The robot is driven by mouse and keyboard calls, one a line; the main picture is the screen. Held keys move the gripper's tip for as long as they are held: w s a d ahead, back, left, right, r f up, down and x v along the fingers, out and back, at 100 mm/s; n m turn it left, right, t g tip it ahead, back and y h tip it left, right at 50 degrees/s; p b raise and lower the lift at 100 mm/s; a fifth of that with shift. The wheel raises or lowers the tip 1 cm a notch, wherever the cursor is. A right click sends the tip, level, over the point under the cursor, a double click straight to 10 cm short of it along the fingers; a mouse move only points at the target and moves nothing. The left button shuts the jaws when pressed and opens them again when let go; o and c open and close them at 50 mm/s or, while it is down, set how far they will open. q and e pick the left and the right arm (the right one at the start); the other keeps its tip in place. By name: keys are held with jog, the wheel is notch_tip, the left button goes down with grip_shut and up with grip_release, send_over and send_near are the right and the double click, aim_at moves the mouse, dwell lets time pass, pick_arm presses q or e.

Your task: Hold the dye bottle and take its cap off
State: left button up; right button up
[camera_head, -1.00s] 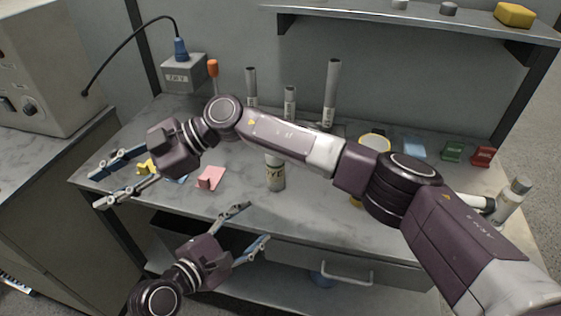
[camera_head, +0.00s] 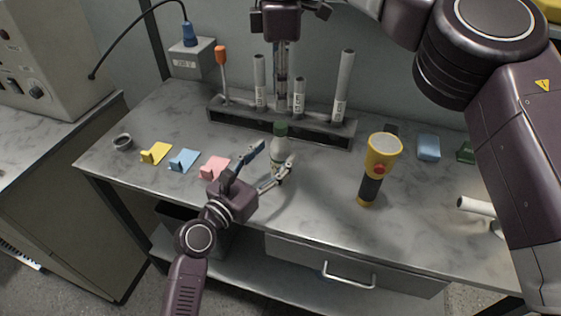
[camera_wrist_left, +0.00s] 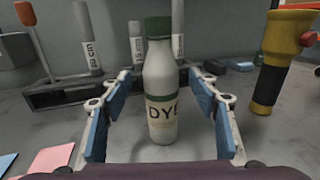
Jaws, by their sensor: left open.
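The white dye bottle (camera_head: 277,158) stands upright on the grey bench, its green cap (camera_head: 280,129) on. In the left wrist view the bottle (camera_wrist_left: 160,75) with its DYE label is between my fingers, and its cap (camera_wrist_left: 159,27) is at the top. My left gripper (camera_head: 274,160) is open, one finger on each side of the bottle, with gaps visible on both sides. My right gripper (camera_head: 282,103) hangs above and behind the bottle in the head view, fingers pointing down, apart from the cap. Its opening is hard to make out.
A dark rack (camera_head: 230,112) with several upright tubes stands behind the bottle. A yellow flashlight (camera_head: 371,185) stands to the right. Pink (camera_head: 213,167), blue (camera_head: 184,160) and yellow (camera_head: 156,153) pieces and a small ring (camera_head: 122,142) lie to the left.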

aim_at(275, 154)
pick_arm(q)
jog(key=shift+x, duration=1.85)
grip_shut()
